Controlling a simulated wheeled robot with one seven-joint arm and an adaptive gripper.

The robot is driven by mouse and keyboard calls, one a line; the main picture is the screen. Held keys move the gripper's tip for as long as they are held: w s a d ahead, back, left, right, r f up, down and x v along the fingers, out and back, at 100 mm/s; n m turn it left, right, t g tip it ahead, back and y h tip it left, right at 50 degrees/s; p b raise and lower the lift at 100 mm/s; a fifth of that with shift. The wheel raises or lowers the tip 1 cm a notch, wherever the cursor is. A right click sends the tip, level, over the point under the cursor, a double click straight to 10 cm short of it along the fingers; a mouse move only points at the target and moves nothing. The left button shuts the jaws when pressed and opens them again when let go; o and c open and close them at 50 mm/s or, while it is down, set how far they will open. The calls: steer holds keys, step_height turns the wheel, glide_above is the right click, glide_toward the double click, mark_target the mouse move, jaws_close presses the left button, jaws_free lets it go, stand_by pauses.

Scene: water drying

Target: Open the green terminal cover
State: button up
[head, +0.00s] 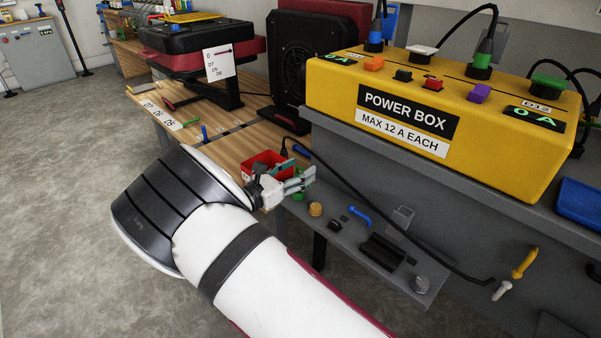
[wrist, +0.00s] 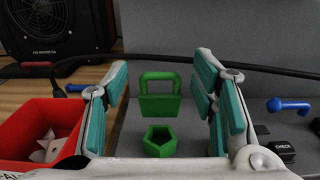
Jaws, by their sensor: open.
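A green piece with a square loop handle (wrist: 160,104), seemingly the green terminal cover, shows in the wrist view against a grey surface. Just below it is a green angular ring (wrist: 159,142) with an opening in its top. I cannot tell whether the two are joined. My gripper (wrist: 163,85) is open, its teal-padded fingers to the left and right of the green piece in this view, with nothing between them touching it visibly. In the head view my gripper (head: 307,179) is over the left end of the grey shelf; a little green (head: 298,197) shows below it, mostly hidden.
A red bin (wrist: 40,125) stands left of the fingers. A black cable (head: 390,225) runs across the shelf. A blue handle (head: 358,216), black blocks (head: 382,251) and a grey looped piece (head: 401,217) lie to the right. The yellow power box (head: 440,125) stands above.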

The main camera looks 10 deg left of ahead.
steer(key=shift+w+d, duration=0.45)
steer(key=shift+w, duration=0.1)
jaws_close()
steer(key=shift+r, duration=0.1)
